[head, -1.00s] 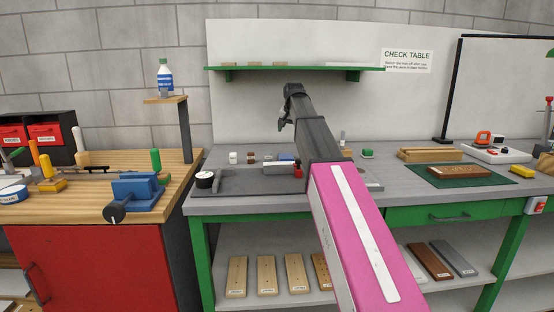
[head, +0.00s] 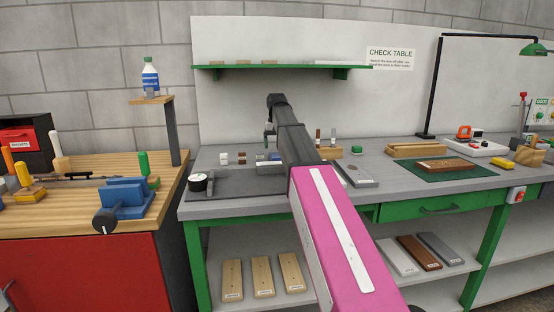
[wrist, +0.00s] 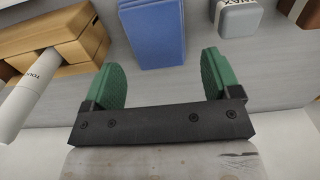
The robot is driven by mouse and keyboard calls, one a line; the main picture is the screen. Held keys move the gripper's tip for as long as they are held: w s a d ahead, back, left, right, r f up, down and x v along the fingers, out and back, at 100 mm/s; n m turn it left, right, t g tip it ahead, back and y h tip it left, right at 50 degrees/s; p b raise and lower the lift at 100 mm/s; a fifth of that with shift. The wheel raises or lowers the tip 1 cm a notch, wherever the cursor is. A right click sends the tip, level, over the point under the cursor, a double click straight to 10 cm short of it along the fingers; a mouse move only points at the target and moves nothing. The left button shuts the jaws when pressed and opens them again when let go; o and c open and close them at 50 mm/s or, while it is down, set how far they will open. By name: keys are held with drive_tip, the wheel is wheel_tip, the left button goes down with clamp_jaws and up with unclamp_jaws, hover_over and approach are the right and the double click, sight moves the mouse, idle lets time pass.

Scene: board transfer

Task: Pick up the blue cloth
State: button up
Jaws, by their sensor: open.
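The blue cloth (wrist: 150,35) is a folded, block-like blue piece lying on the grey bench top in the wrist view. It is ahead of my gripper (wrist: 163,70), in line with the gap between its fingers. My gripper's two green pads are apart with nothing between them. In the head view, a small patch of blue (head: 275,156) shows just left of my arm, which hides part of that area. My gripper (head: 269,130) hangs over the back of the bench there, too small to make out its fingers.
In the wrist view, a wooden block (wrist: 48,42) with a white cylinder (wrist: 30,95) is left of the cloth, and a grey container marked WAX (wrist: 238,18) is right. A dark mat with a round black-and-white container (head: 198,182) lies left of my arm. A shelf (head: 285,67) runs above.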

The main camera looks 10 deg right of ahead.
sight(277, 155)
wheel_tip(277, 155, down, 5)
drive_tip(key=shift+s+d+f, duration=0.1)
drive_tip(key=shift+s+d, duration=0.05)
drive_tip(key=c, duration=0.7)
drive_tip(key=shift+r, duration=0.25)
